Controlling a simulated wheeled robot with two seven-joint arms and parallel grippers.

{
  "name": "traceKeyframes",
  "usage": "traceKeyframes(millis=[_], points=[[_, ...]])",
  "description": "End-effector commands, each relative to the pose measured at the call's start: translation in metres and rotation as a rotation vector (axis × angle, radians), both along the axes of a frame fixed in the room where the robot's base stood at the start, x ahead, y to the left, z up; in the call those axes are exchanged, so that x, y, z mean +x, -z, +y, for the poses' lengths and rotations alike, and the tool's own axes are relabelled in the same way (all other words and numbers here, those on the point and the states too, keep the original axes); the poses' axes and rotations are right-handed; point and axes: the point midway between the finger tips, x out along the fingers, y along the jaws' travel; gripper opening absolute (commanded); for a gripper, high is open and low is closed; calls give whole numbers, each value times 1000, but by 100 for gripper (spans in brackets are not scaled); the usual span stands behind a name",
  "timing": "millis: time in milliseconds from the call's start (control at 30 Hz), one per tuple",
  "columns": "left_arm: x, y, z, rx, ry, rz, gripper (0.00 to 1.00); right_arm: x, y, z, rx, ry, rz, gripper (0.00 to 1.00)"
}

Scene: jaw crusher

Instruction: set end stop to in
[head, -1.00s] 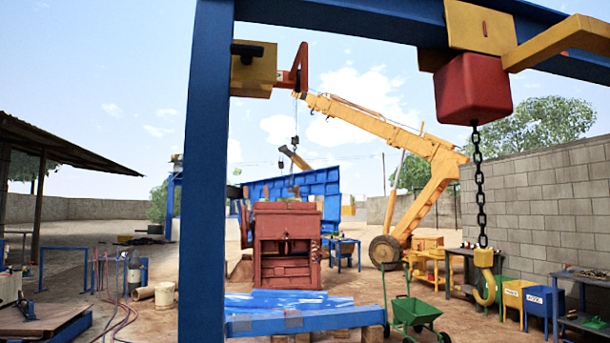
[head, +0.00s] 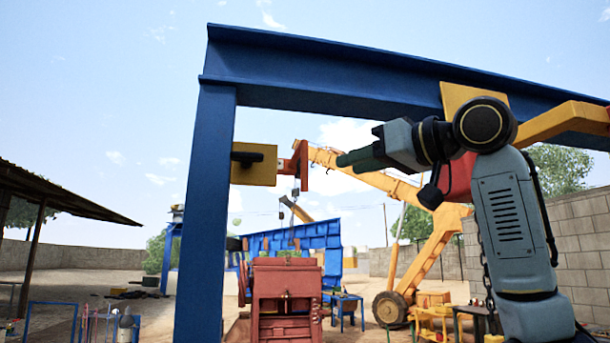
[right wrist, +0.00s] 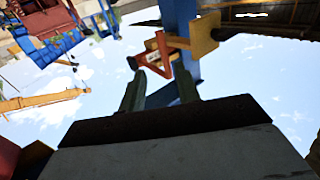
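The end stop is a yellow block (head: 262,165) on the blue upright, with a black handle-like part (head: 247,158) and an orange-red plate (head: 301,165) on its right. My right gripper (head: 345,160) points left toward the red plate, with a gap between them in the picture. In the right wrist view my right gripper (right wrist: 160,90) has its two dark fingers apart, nothing between them. Beyond the fingertips, the red plate (right wrist: 157,57) and the yellow block (right wrist: 203,38) show. My left gripper is not in view.
The blue gantry beam (head: 350,80) runs above my right arm, and the blue upright (head: 205,210) stands left of the end stop. The red hoist body (head: 455,178) is partly hidden behind my arm. A red crusher (head: 285,300) stands below.

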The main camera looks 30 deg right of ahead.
Motion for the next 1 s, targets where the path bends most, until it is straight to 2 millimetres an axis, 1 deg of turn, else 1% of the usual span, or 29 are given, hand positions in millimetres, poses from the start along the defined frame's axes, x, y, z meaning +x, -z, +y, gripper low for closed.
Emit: traceKeyframes(millis=[33,67,167,267,500,700,833,1000], points=[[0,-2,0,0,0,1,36,-8,-7,1,-6,-1,-10,33],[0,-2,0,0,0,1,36,-10,-8,1,-9,-2,-11,33],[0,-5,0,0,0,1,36,-8,-11,4,-11,-4,-13,33],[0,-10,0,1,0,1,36,6,-11,8,-12,-4,-12,33],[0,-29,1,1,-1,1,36,55,-12,25,-10,-4,-10,33],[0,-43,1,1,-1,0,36,90,-12,37,-11,-4,-14,33],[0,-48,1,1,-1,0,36,104,-11,42,-10,-4,-14,33],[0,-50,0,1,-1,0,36,112,-10,44,-11,-3,-15,33]])
